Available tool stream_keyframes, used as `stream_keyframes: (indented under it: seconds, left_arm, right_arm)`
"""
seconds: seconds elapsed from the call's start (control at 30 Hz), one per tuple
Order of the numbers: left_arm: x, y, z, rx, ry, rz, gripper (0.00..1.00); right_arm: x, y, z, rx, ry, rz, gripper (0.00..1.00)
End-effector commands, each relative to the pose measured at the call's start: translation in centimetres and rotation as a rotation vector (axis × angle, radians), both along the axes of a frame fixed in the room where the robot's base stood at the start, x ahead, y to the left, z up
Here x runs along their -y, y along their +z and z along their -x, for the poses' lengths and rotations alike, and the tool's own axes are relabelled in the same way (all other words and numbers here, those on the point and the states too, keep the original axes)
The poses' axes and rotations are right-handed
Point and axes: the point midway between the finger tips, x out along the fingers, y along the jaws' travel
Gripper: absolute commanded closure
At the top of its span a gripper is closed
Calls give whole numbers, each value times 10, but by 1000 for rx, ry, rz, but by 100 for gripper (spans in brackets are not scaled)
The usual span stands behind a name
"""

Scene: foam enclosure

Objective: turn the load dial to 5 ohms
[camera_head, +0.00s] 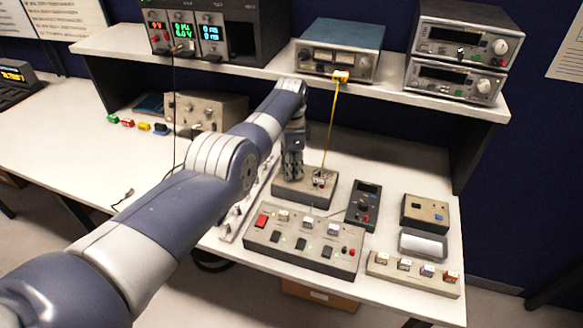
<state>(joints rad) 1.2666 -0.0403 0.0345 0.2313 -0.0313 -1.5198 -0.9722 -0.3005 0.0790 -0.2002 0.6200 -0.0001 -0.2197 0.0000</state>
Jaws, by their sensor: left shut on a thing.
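My left gripper (292,172) points straight down at the left part of a small beige load box (309,197) in the middle of the bench. Its fingers are shut on the load dial on top of that box. The gripper hides the dial, so its pointer and scale marks cannot be read. Terminals show on the box's right part, where a yellow cable (331,128) runs up to the shelf. My right gripper is not in view.
In front stands a control panel (302,241) with buttons and switches. A dark handheld meter (363,205) lies right of the load box. Instruments, including a blue-topped unit (338,50), stand on the shelf (395,88) above. My left arm crosses the bench.

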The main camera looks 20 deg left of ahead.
Motion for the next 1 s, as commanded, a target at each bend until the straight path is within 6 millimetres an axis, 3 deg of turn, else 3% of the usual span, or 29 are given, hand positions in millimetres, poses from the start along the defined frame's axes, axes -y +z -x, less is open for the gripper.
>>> stream_keyframes:
  seconds: [0.33, 0.87, 0.9, 1.0]
  left_arm:
    - [0, 2, -2, 8, -144, 2, 100]
    - [1, 3, -2, 9, -171, 1, 100]
    - [1, 3, -2, 9, -171, 1, 75]
    - [1, 2, -2, 7, -171, 1, 56]
  right_arm:
    - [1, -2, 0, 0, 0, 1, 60]
    - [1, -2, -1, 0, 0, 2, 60]
    - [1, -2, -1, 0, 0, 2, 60]
    - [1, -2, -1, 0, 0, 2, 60]
